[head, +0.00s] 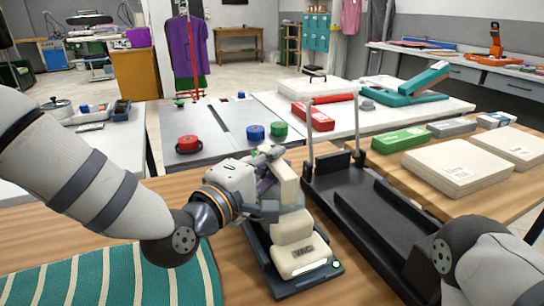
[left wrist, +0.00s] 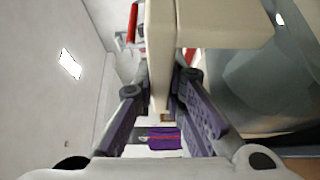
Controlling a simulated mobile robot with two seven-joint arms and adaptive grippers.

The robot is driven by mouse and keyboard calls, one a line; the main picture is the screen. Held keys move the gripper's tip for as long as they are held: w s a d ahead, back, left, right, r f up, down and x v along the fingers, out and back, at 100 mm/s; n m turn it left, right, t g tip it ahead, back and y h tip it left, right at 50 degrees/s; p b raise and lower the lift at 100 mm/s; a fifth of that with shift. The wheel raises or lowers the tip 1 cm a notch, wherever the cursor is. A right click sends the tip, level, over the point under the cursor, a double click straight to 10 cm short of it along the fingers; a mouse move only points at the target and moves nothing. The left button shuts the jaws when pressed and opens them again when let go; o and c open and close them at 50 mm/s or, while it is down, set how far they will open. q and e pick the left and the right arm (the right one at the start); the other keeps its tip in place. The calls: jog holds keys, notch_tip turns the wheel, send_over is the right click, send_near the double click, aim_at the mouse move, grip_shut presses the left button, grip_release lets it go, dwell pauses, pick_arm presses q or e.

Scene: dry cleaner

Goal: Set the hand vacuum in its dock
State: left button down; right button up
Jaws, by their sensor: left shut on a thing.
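The hand vacuum (head: 294,228) is a blocky cream body with an upright handle part and a "VAC" label low at its front. It stands over a dark grey base plate (head: 284,285) with a small green light, apparently the dock; I cannot tell whether it is fully seated. My left gripper (head: 268,182) comes in from the left and is shut on the cream upper part. In the left wrist view, both purple-grey fingers (left wrist: 160,105) close on the cream bar of the vacuum (left wrist: 160,50). My right gripper is out of view; part of my right arm shows at lower right.
A long black tray-like stand (head: 365,225) with two upright posts lies close right of the base plate. A green striped cloth (head: 120,275) covers the front left. Cream boxes (head: 455,170) and a green box (head: 401,139) occupy the right. Some wood table is bare around the plate.

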pick_arm(q)
jog(key=shift+f, duration=0.1)
dwell(0.7)
jog(key=c, duration=1.6)
grip_release()
